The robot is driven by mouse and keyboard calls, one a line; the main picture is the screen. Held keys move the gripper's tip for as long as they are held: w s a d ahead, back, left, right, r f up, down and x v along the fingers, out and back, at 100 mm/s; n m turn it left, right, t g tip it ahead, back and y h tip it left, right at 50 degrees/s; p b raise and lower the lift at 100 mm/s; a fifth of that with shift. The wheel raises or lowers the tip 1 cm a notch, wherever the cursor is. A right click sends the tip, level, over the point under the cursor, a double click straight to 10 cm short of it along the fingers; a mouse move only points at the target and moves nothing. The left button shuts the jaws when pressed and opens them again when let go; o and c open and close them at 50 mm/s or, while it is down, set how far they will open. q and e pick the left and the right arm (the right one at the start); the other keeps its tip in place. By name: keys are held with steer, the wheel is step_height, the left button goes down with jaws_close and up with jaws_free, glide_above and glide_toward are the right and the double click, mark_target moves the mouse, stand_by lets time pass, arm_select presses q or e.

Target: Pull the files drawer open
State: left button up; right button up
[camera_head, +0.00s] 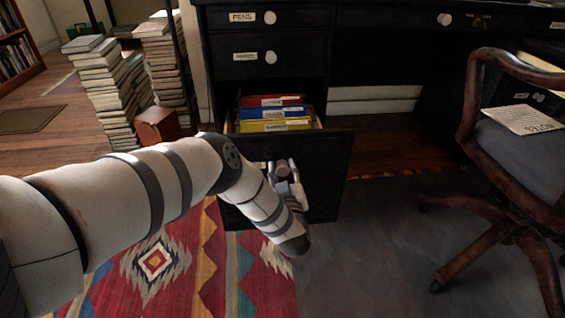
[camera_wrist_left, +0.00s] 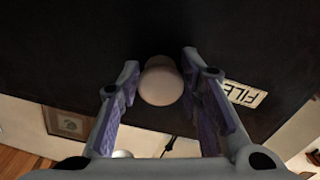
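The files drawer (camera_head: 330,165) stands pulled out from the desk's left pedestal, and hanging folders (camera_head: 275,114) with red, blue and yellow tops show inside it. Its front is dark, and a pale label reading FILE (camera_wrist_left: 246,94) shows beside the round knob in the left wrist view. My left gripper (camera_head: 284,172) is at the drawer front. In the left wrist view its two fingers (camera_wrist_left: 160,75) lie on either side of the knob (camera_wrist_left: 161,86), close against it, and seem shut on it. My left arm hides part of the drawer front. My right gripper is not in view.
Two shut drawers, labelled PENS (camera_head: 242,17) and another word (camera_head: 245,57), sit above. A wooden swivel chair (camera_head: 510,130) stands at right. Book stacks (camera_head: 110,85) and a brown box (camera_head: 157,126) stand at left. A patterned rug (camera_head: 155,262) covers the floor in front.

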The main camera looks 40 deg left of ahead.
arm_select(q)
steer(key=shift+o, duration=1)
steer(key=v, duration=1.2)
